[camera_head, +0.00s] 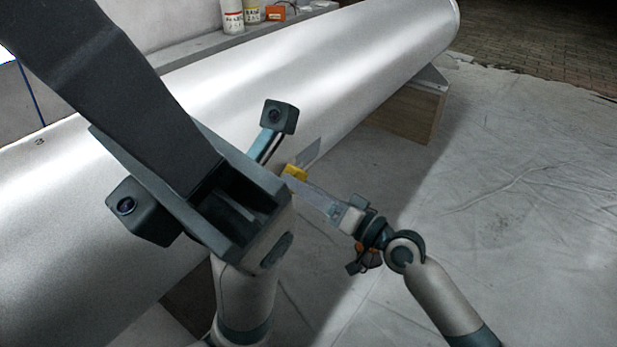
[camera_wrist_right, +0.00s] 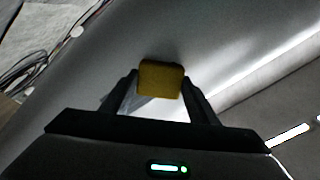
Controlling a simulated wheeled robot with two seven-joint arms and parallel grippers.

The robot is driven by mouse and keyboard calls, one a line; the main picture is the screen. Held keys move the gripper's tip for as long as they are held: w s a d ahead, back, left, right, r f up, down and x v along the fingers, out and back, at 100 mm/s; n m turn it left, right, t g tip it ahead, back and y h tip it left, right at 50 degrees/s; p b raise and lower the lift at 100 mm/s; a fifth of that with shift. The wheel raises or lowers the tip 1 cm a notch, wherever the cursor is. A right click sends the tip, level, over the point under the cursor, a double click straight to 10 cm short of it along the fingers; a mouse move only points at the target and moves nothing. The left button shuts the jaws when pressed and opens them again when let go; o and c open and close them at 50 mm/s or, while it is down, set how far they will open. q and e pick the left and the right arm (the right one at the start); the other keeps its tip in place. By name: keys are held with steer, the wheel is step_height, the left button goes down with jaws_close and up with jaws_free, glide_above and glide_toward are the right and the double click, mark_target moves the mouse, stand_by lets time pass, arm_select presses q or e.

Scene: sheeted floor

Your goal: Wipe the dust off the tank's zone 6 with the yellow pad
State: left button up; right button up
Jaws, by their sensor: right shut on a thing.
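The tank (camera_head: 330,55) is a long silver cylinder lying diagonally across the head view. A small 3 is marked at its left; I cannot read a 6. A darker grey patch (camera_head: 309,151) shows on its lower side, just past the pad; I cannot tell whether it is dust. My right gripper (camera_head: 296,180) reaches in from the lower right and is shut on the yellow pad (camera_head: 290,171). The pad (camera_wrist_right: 161,77) sits between both fingertips in the right wrist view, over the grey tank surface. Whether it touches is unclear. My left gripper is not in view.
A wooden support block (camera_head: 408,112) stands under the tank's far end. Containers (camera_head: 232,16) and an orange box (camera_head: 275,12) stand on a ledge behind the tank. The sheeted floor (camera_head: 520,190) is clear at the right. My own body parts hide much of the tank's middle.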

steer(key=shift+s+a, duration=0.2)
steer(key=shift+s, duration=0.05)
steer(key=b+v, duration=0.1)
steer(key=v, duration=0.5)
stand_by(0.7)
steer(key=shift+d, duration=0.1)
